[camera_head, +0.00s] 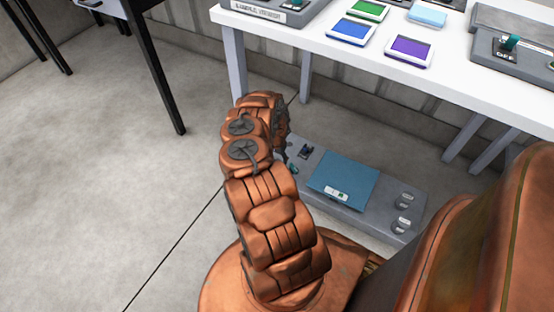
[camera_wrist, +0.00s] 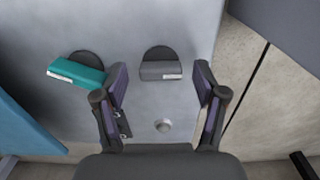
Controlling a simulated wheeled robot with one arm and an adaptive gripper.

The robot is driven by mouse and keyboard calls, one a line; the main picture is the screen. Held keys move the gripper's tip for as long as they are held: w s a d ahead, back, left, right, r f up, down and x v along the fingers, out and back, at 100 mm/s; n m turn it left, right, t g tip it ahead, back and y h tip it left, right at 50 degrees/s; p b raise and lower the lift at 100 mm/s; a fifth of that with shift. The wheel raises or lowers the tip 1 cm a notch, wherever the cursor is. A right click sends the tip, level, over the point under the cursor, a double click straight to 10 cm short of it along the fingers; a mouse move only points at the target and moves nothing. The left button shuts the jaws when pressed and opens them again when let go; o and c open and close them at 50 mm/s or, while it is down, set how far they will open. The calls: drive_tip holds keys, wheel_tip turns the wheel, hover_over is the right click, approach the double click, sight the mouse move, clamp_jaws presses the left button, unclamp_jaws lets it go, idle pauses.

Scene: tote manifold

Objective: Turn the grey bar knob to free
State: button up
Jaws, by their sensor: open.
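The grey bar knob (camera_wrist: 161,71) is in the wrist view, on a grey panel (camera_wrist: 205,30). Its bar lies about level across the picture, in front of a dark round disc, with a small pale label at its right end. My gripper (camera_wrist: 160,88) is open, its two fingers on either side of the knob's lower side; I see no contact. In the head view my arm hides the gripper, and I cannot pick out the grey knob there.
Table legs (camera_head: 306,75) stand close by. Open floor (camera_head: 90,190) lies left.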

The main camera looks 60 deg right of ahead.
drive_tip(key=c, duration=1.1)
drive_tip(key=shift+c, duration=0.2)
